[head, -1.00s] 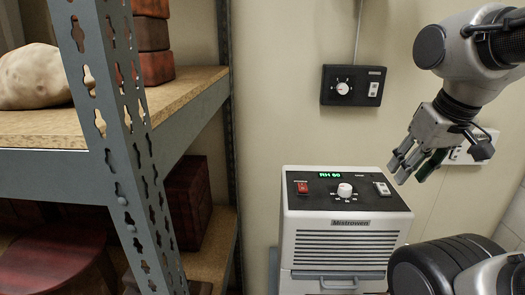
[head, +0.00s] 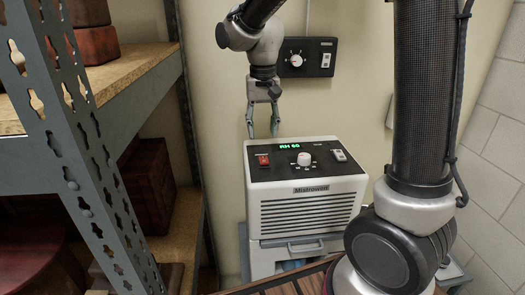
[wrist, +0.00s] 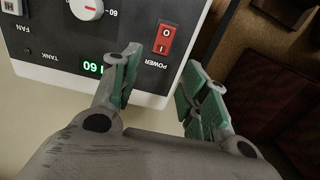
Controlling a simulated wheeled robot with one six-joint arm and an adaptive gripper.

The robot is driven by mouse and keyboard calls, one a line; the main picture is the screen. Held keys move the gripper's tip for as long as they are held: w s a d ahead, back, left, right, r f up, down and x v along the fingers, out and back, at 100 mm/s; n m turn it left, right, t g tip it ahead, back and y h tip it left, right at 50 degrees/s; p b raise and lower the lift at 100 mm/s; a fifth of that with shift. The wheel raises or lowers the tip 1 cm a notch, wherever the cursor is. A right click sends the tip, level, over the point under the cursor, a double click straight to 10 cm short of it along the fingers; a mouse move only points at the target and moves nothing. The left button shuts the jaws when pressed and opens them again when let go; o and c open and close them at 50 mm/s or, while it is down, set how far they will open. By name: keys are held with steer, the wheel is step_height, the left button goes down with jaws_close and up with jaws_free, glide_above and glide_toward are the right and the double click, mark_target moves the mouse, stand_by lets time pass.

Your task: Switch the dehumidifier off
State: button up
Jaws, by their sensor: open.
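The dehumidifier (head: 306,205) is a white box with a black top panel, standing below the wall. Its panel carries a red power rocker switch (head: 263,160), a white dial (head: 304,159), a green lit display and a pale rocker. In the wrist view the red switch (wrist: 166,40) is marked O and I, and the display (wrist: 92,68) is lit. My gripper (head: 262,137) points down at the back left edge of the dehumidifier. In the wrist view my gripper (wrist: 157,90) is open and empty, its green-padded fingers apart, with the red switch beyond the gap between them.
A metal shelf (head: 95,93) with boards and dark red boxes (head: 148,186) stands close on the left. A black wall control box (head: 307,57) with a dial hangs above the dehumidifier. My own arm fills the right front.

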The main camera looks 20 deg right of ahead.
mark_target(263, 156)
step_height(263, 156, down, 8)
steer(key=shift+r, duration=0.2)
